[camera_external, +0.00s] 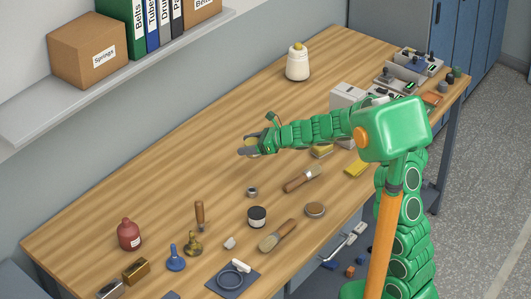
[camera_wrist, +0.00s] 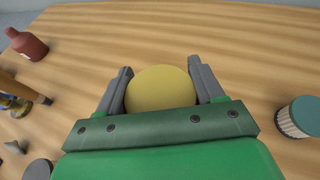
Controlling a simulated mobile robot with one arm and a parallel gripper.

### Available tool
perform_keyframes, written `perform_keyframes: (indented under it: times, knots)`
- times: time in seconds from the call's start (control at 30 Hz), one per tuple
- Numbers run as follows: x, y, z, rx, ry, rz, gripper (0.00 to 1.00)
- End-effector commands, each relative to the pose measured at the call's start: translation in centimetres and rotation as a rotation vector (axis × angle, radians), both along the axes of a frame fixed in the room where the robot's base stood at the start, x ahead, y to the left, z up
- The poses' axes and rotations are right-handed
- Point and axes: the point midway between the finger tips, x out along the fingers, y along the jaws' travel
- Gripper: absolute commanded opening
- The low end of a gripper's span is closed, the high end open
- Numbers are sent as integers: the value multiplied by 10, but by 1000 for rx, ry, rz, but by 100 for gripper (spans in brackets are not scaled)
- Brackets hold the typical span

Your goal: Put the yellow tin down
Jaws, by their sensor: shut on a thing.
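The yellow tin (camera_wrist: 160,88) sits between the two grey fingers of my gripper (camera_wrist: 163,85) in the wrist view, with its round yellow top showing. My gripper is shut on it. In the external view my gripper (camera_external: 250,149) is stretched out over the middle of the wooden table (camera_external: 170,165), and the tin is mostly hidden by the fingers. It looks held above the table; the exact gap below it cannot be told.
Bare wood lies beyond and left of my gripper. A red bottle (camera_external: 129,234) stands left, a cream bottle (camera_external: 298,62) at the back. A teal-topped round thing (camera_wrist: 298,116) is right of my gripper.

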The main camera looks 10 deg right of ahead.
Motion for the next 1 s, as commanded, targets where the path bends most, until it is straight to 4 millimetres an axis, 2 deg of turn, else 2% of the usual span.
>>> perform_keyframes:
  times: [0.17,0.6,1.0]
  knots:
    - [16,10,-10,-3,-3,-1,33]
    - [45,26,-51,-3,0,-1,33]
    - [54,32,-63,0,-1,0,33]
